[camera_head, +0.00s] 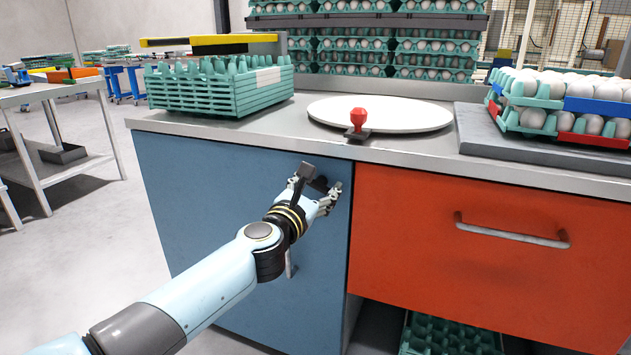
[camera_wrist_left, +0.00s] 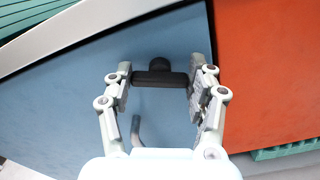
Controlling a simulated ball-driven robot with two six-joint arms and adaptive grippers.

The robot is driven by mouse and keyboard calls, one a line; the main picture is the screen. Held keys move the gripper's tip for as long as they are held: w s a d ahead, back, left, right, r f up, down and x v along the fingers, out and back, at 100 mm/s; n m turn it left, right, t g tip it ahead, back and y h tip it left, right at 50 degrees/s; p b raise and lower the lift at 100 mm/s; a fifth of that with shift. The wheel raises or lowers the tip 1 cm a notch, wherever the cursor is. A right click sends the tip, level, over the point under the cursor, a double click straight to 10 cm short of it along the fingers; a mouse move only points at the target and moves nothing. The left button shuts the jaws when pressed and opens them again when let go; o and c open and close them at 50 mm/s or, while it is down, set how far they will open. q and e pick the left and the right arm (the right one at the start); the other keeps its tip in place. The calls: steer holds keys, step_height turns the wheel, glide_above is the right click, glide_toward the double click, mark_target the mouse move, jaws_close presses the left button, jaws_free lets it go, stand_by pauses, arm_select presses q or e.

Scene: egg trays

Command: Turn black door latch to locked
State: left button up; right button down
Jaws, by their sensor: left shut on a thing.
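The black door latch (camera_wrist_left: 160,78) is on the blue cabinet door (camera_head: 215,205), near its upper right corner. In the left wrist view the latch's bar lies crosswise between the two fingers, with a round black part just above it. My left gripper (camera_head: 328,193) is at the latch in the head view, where the wrist and fingers mostly hide it. In the left wrist view my left gripper (camera_wrist_left: 162,80) is shut on the ends of the bar. The blue door appears closed. My right gripper is not in view.
A metal handle (camera_wrist_left: 137,130) on the blue door stands below the latch. A red drawer (camera_head: 480,255) with a handle (camera_head: 512,236) is to the right. On the counter above are teal trays (camera_head: 215,92), a white round plate (camera_head: 425,113) and a red stamp-like object (camera_head: 358,120).

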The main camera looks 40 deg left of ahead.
arm_select(q)
steer(key=shift+r+m+p, duration=0.1)
steer(key=shift+m+p, duration=0.25)
steer(key=shift+m, duration=0.55)
steer(key=m+p, duration=0.1)
steer(key=m, duration=0.1)
steer(key=shift+d+m, duration=0.1)
steer(key=shift+m, duration=0.8)
steer(key=m+p, duration=0.2)
steer(key=m, duration=0.2)
steer(key=shift+f+m+p, duration=0.2)
steer(key=shift+m+p, duration=0.15)
steer(key=shift+m, duration=0.65)
steer(key=shift+f+m+p, duration=0.15)
steer(key=shift+m+p, duration=0.2)
steer(key=shift+m, duration=0.65)
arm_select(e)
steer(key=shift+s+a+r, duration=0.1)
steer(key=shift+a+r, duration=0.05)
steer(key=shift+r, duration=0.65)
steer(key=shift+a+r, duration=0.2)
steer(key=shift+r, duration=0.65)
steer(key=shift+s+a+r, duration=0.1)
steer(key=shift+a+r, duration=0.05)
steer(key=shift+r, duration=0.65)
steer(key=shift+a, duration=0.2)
